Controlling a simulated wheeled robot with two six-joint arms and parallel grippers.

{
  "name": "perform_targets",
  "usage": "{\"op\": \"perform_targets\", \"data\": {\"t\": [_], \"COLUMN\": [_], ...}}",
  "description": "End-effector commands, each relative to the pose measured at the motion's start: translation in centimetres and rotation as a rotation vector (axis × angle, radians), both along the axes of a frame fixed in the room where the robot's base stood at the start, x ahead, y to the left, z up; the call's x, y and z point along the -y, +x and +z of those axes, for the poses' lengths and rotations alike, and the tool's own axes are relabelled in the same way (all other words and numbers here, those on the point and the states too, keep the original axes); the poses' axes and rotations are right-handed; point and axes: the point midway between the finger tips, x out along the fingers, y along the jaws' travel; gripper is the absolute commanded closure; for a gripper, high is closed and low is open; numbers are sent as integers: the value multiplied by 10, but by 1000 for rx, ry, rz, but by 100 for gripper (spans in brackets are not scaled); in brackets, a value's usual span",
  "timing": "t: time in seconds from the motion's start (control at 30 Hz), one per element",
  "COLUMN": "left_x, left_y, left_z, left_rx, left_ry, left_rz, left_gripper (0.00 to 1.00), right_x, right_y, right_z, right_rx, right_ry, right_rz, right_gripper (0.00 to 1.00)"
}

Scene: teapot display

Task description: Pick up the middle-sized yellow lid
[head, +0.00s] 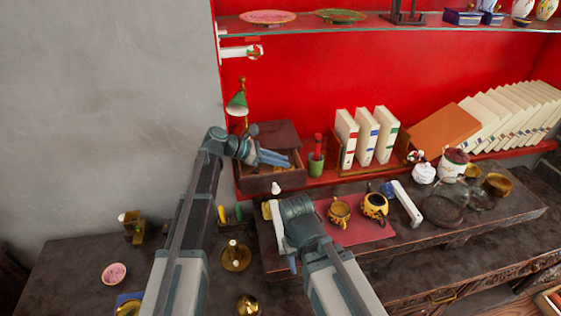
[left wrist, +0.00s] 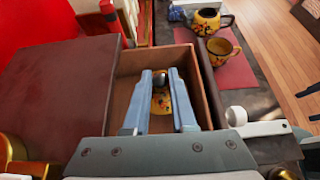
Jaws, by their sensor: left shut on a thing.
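A yellow patterned lid with a dark knob (left wrist: 162,103) is inside the open part of a wooden box (left wrist: 196,75) in the left wrist view. My left gripper (left wrist: 160,80) reaches down into the box and is shut on the lid, with a finger on each side of the knob. In the head view the left gripper (head: 283,160) is over the box (head: 258,185), and the lid is mostly hidden there. My right gripper (head: 292,264) is low in front of the dark table, mostly hidden by its own wrist. Its jaws do not show clearly.
A green lamp (head: 238,104) and a red-and-green holder (head: 316,165) are near the box. Books (head: 366,137) stand behind. Glass vessels (head: 447,205) stand further right.

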Motion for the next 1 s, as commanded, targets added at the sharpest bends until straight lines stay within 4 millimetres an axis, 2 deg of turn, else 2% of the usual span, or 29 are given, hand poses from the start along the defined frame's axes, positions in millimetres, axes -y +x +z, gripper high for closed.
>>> {"op": "perform_targets", "data": {"t": [0.03, 0.3, 0.5, 1.0], "left_x": [0, 0, 0, 0], "left_y": [0, 0, 0, 0], "left_z": [13, 56, 79, 82], "left_rx": [0, 0, 0, 0], "left_ry": [0, 0, 0, 0], "left_rz": [0, 0, 0, 0], "left_gripper": [100, 100, 100, 100], "right_x": [0, 0, 0, 0], "right_y": [0, 0, 0, 0], "right_z": [13, 56, 79, 82], "right_rx": [0, 0, 0, 0], "right_ry": [0, 0, 0, 0], "right_rz": [0, 0, 0, 1], "right_gripper": [50, 50, 50, 50]}}
